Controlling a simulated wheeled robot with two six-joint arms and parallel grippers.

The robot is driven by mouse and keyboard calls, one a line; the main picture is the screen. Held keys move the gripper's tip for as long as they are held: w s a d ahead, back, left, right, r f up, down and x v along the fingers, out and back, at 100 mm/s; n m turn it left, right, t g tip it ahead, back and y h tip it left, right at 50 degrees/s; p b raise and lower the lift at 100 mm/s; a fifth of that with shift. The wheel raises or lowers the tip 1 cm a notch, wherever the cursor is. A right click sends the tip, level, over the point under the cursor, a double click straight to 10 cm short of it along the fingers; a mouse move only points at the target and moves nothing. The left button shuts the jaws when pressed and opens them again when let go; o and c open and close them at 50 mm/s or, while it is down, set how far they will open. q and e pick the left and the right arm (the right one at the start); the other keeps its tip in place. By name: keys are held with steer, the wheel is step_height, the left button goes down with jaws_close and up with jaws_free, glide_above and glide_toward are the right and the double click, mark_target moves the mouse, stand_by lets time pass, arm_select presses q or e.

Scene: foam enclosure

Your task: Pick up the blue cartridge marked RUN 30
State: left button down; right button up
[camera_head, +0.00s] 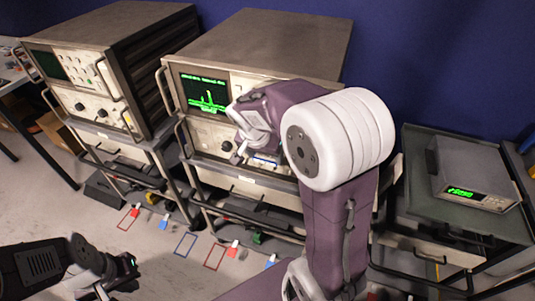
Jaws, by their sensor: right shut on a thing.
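My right gripper (252,148) is at the front of the middle instrument, with the purple arm coming over from the right. It is shut on a small blue cartridge (265,160) with a pale face, just below the instrument's front panel. The fingers and wrist partly cover it, and its marking is too small to read. I cannot tell whether it touches the instrument. My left gripper (122,276) is low at the left, dark and away from the instruments; its jaws do not show clearly. Small blue pieces (163,223) and red pieces (134,212) with white tops lie lower down.
The middle instrument (270,40) has a lit green screen and protruding handles. Another instrument (110,35) stands at the left, and a grey box (473,170) sits on a dark cart at the right. Red and blue outlines (186,246) mark the floor.

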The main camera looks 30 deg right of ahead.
steer(key=shift+s+a, duration=0.1)
steer(key=shift+a, duration=0.1)
steer(key=s+a+b, duration=0.2)
steer(key=s+a, duration=0.9)
steer(key=a, duration=0.2)
steer(key=shift+s+a, duration=0.15)
steer(key=shift+s, duration=0.1)
